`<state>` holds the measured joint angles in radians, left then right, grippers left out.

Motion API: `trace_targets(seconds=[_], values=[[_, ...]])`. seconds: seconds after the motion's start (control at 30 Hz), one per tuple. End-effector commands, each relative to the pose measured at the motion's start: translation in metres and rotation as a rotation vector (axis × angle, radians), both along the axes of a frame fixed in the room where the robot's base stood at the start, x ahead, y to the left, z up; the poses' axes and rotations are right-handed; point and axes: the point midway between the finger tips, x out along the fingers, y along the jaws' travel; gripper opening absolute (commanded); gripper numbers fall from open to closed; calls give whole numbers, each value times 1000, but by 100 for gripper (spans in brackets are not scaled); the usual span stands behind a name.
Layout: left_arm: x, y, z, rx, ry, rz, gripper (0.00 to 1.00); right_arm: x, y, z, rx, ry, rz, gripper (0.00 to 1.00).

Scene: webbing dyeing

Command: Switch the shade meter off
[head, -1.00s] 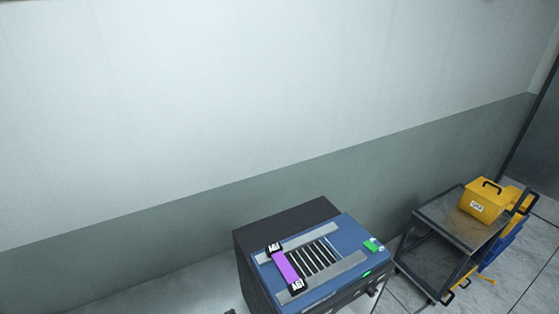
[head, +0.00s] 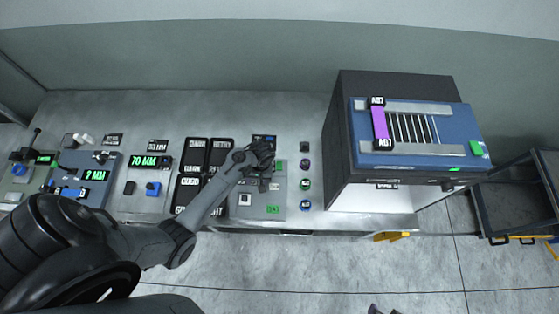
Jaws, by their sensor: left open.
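No readable label tells which device is the shade meter. My left gripper (head: 262,155) is over the back part of a grey control panel (head: 262,208) on the bench. It is open, but its fingers are small and dark, and I cannot tell whether they touch anything. The gripper and forearm hide part of this panel. Green buttons and a white-and-black switch (head: 245,199) show on it. A large blue-topped machine (head: 440,155) with a purple strip, dark slats and a green button (head: 476,149) stands to the right. My right gripper is not in view.
A column of round knobs (head: 304,185) stands just right of the panel. Black labelled plates (head: 187,190) lie to its left. Further left are units with green displays, one reading 70 MM (head: 150,161). A dark cart (head: 510,200) stands at the far right.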

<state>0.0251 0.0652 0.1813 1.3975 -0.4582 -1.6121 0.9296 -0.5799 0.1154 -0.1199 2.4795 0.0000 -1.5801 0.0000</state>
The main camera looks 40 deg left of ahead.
Motion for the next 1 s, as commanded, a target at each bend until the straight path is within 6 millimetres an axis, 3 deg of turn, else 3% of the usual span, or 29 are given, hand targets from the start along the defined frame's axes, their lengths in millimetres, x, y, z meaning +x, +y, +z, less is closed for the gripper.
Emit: trace_targets(seconds=[0.03,0.2,0.33,0.53,1.0], values=[[25,0,6,-16,-21,7,53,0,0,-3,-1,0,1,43],[91,2,43,-39,-113,31,53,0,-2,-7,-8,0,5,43],[120,1,65,-42,-166,31,53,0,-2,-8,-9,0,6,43],[130,2,61,-41,-184,30,53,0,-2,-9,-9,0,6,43],[129,2,-11,-39,-184,31,53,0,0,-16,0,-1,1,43]])
